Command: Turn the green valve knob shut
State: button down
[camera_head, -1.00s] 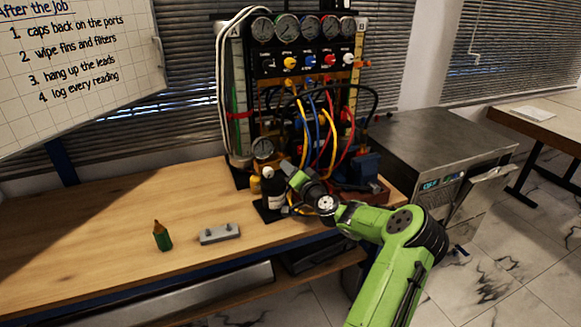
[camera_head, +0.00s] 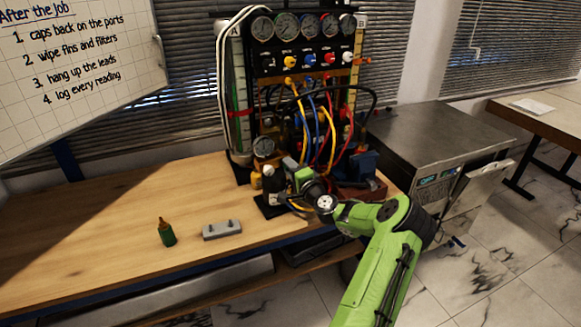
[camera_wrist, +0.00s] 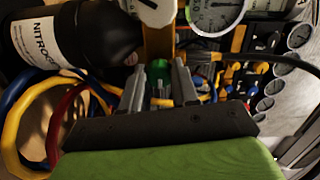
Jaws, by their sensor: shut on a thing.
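The green valve knob (camera_wrist: 159,71) shows in the wrist view, between the two grey fingers of my gripper (camera_wrist: 160,80). The fingers are shut on it, one at each side. Part of the knob is hidden by the fingers, so its turn angle cannot be told. In the head view my gripper (camera_head: 291,165) reaches the lower front of the gauge rig (camera_head: 285,52), and the knob cannot be made out there behind it.
A black bottle labelled NITROGEN (camera_wrist: 85,38) stands close beside my gripper; it also shows in the head view (camera_head: 270,184). Yellow, blue and red hoses (camera_head: 324,135) hang near.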

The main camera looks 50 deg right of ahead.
dwell(0.4)
jog(key=c, duration=0.8)
grip_release()
jog(key=shift+c, duration=0.2)
jog(key=v, duration=1.5)
jog(key=shift+s+b, duration=0.35)
jog(key=shift+w+a, duration=0.1)
jog(key=shift+a, duration=0.1)
